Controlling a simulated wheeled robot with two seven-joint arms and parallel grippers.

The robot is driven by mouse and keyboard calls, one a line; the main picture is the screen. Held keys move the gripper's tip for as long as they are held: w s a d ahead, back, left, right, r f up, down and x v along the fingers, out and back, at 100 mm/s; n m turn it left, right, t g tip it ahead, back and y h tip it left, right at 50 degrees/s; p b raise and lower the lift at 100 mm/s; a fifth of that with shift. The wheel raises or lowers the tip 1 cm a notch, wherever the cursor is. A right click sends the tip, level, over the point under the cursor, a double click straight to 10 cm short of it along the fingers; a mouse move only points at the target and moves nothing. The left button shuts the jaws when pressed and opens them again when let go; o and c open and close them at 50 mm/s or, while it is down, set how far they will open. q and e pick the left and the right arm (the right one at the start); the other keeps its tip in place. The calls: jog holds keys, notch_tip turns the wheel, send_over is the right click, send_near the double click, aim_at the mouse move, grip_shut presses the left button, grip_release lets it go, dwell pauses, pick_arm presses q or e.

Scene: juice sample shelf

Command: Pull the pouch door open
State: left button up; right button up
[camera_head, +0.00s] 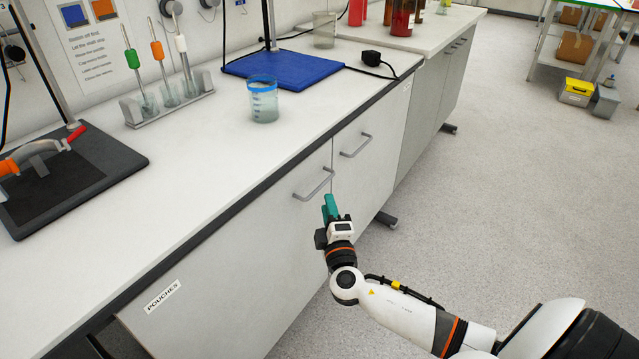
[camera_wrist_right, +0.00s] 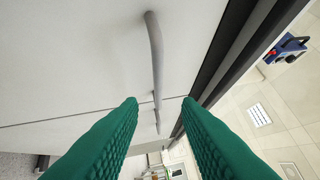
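The pouch door (camera_head: 235,270) is a pale cabinet front under the counter, marked with a POUCHES label (camera_head: 163,297). It looks shut, flush with the neighbouring door. Its grey bar handle (camera_head: 315,186) is near its upper right corner. My right gripper (camera_head: 330,205), with green fingers, is just in front of and below that handle. In the right wrist view the fingers (camera_wrist_right: 160,104) are apart and empty. The handle (camera_wrist_right: 156,60) stands ahead of the gap between them, and I see no contact. My left gripper is not in view.
The neighbouring door has a similar handle (camera_head: 356,146) to the right. The counter (camera_head: 220,150) above holds a blue-rimmed beaker (camera_head: 263,100), a tube rack (camera_head: 170,105) and a blue board (camera_head: 282,70). The floor (camera_head: 480,160) to the right is clear.

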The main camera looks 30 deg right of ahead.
aim_at(323, 184)
jog(key=x, duration=0.8)
jog(key=shift+f, duration=0.15)
jog(key=shift+c, duration=0.4)
grip_shut()
